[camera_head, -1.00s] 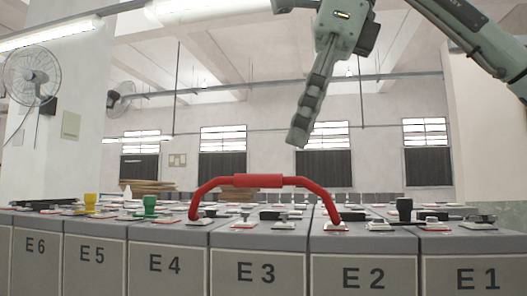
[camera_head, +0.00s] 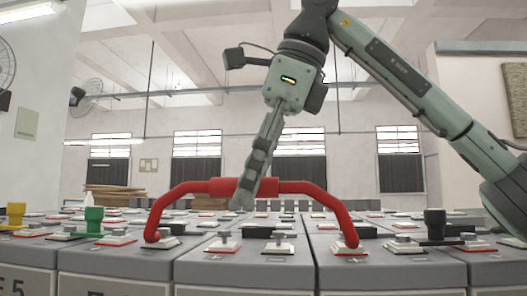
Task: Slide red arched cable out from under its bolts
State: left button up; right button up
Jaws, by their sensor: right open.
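The red arched cable (camera_head: 310,190) stands upright over the battery tops, with a thicker sleeve (camera_head: 222,186) at its middle. Its left foot is at a bolted terminal (camera_head: 163,242) and its right foot at another terminal (camera_head: 347,250). My right gripper (camera_head: 243,198) points down at the middle of the arch, open and seen nearly edge-on. Its near finger passes in front of the sleeve and hides part of it. The far finger is hidden, so I cannot tell whether the fingers touch or straddle the cable. My left gripper is not in view.
Grey batteries (camera_head: 110,284) stand in rows, their tops carrying several bolted terminals. A green post (camera_head: 94,220) and a yellow post (camera_head: 16,214) stand left of the cable, a black post (camera_head: 434,222) right of it. The space above the batteries is open.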

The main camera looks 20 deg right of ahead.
jog(key=shift+w+a+f, duration=0.2)
jog(key=shift+f, duration=0.3)
grip_shut()
jog(key=shift+r, duration=0.1)
dwell(0.3)
jog(key=shift+s+a, duration=0.2)
jog(key=shift+s, duration=0.3)
jog(key=shift+s+a+b, duration=0.2)
jog(key=shift+s+a, duration=0.1)
jog(key=shift+s, duration=0.4)
jog(key=shift+s+a+b, duration=0.15)
jog(key=shift+s+a, duration=0.1)
jog(key=shift+s, duration=0.4)
jog(key=shift+f, duration=0.35)
dwell(0.5)
